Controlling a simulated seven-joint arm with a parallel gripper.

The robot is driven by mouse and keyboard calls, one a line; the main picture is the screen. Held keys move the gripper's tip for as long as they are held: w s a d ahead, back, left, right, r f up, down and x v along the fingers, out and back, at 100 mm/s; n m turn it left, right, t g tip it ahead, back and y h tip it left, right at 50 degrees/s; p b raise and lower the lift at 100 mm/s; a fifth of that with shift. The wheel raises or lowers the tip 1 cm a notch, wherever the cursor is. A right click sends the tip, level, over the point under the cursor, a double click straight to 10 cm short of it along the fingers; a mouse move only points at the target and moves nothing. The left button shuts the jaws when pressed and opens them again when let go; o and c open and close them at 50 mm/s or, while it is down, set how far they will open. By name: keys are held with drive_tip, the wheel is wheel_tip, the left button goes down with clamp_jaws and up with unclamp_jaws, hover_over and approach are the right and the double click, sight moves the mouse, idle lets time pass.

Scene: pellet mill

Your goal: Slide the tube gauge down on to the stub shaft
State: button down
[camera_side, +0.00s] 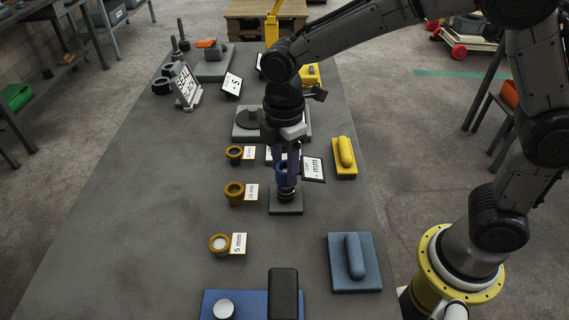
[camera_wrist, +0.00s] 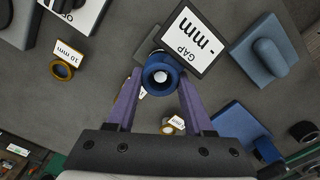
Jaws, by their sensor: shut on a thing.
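The tube gauge (camera_side: 282,172) is a short blue tube, upright between the purple fingers of my gripper (camera_side: 286,177). In the wrist view my gripper (camera_wrist: 160,84) is shut on the tube gauge (camera_wrist: 161,88), one finger on each side. A light round end shows inside its bore. The dark stub shaft (camera_side: 286,195) stands directly below the tube on a square grey base (camera_side: 286,209). The tube looks in line above it; I cannot tell whether the tube is around the shaft's tip. A "GAP - mm" sign (camera_wrist: 193,40) stands beside the base.
Brass rings with labels (camera_side: 219,243) stand left of the base. A yellow brush (camera_side: 344,158) and a blue-grey block with a handle (camera_side: 354,262) are to the right. A blue tray (camera_side: 250,304) lies at the front. The table's left side is clear.

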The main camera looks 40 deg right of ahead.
drive_tip(key=shift+f, duration=1)
drive_tip(key=shift+c, duration=1)
unclamp_jaws()
drive_tip(key=shift+o, duration=1)
drive_tip(key=shift+r, duration=4.55)
